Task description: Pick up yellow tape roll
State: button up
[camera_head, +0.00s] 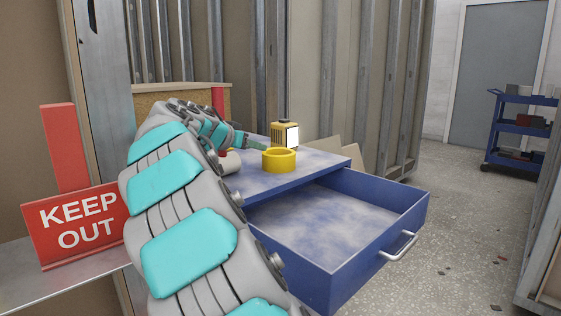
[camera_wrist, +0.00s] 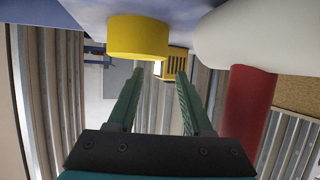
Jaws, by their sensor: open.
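The yellow tape roll (camera_head: 279,160) lies flat on top of the blue drawer cabinet (camera_head: 315,166). In the wrist view, where the cabinet top appears along the upper edge, the roll (camera_wrist: 138,38) shows just beyond my fingertips and nearer the left finger. My gripper (camera_head: 255,143) is close to the roll, at its upper left in the head view. In the wrist view my gripper (camera_wrist: 160,80) has its two green fingers apart with nothing between them. The arm hides part of the cabinet top in the head view.
A yellow box-shaped device (camera_head: 285,133) stands behind the roll. A white and red object (camera_wrist: 240,40) is close on the right in the wrist view. The cabinet's empty drawer (camera_head: 325,212) is pulled open. A KEEP OUT sign (camera_head: 75,222) stands at left.

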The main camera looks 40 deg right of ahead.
jog(key=p+x, duration=0.1)
jog(key=x, duration=0.6)
jog(key=shift+w+d+f, duration=0.15)
jog(key=shift+f, duration=0.1)
jog(key=shift+c, duration=0.3)
grip_shut()
